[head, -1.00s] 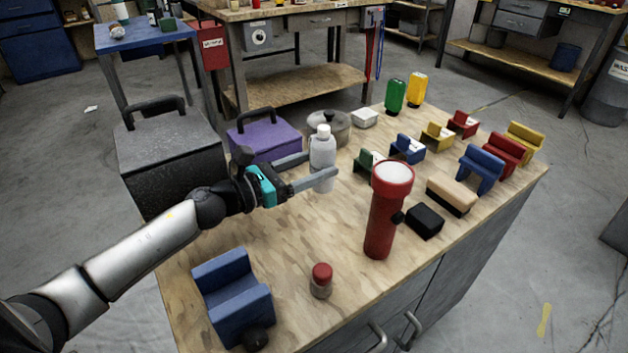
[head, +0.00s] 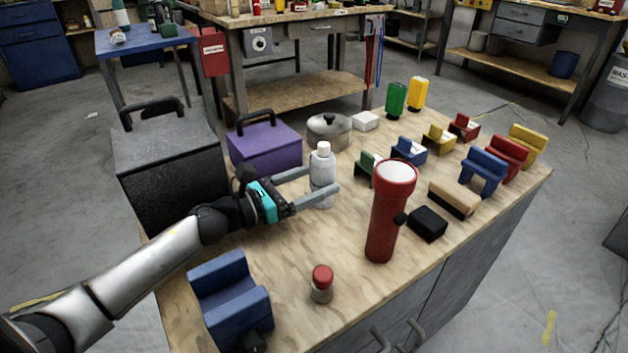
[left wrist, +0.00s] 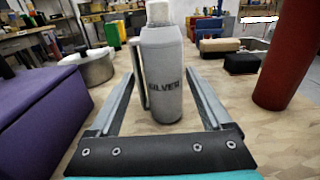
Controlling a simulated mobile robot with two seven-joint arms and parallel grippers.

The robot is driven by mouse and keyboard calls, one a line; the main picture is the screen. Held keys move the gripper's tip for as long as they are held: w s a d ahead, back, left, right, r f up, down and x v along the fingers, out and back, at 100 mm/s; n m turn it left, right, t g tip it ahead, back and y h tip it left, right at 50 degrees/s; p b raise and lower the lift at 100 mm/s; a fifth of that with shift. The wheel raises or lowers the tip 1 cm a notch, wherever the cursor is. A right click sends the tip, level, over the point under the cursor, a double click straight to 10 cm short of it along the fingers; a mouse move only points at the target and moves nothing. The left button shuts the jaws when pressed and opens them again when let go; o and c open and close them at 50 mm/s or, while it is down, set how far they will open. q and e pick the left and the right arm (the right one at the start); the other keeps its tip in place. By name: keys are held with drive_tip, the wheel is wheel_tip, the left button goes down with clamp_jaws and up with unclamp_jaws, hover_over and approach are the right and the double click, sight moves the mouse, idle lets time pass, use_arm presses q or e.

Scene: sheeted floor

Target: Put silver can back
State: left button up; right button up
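The silver can (head: 322,176) is a grey-white bottle shape with a pale cap. It stands upright at the middle of the wooden workbench, its base on or just above the top. In the left wrist view the can (left wrist: 161,75) shows the letters "ILVER" and a handle on its left side. The fingers (left wrist: 160,72) frame the can in the left wrist view. My right gripper is in no view.
A purple box (head: 265,148) and a lidded pot (head: 329,130) stand behind the can. A tall red flashlight (head: 388,212) is to its right, near small coloured chairs. A red-capped jar (head: 321,285) and a blue chair (head: 232,298) are nearer. Bare wood lies between.

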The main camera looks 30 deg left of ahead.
use_arm(q)
drive_tip(key=shift+o, duration=1)
drive_tip(key=shift+r, duration=0.15)
drive_tip(key=p+v, duration=0.2)
drive_tip(key=v, duration=0.9)
drive_tip(key=shift+s+a, duration=0.3)
drive_tip(key=shift+s, duration=0.15)
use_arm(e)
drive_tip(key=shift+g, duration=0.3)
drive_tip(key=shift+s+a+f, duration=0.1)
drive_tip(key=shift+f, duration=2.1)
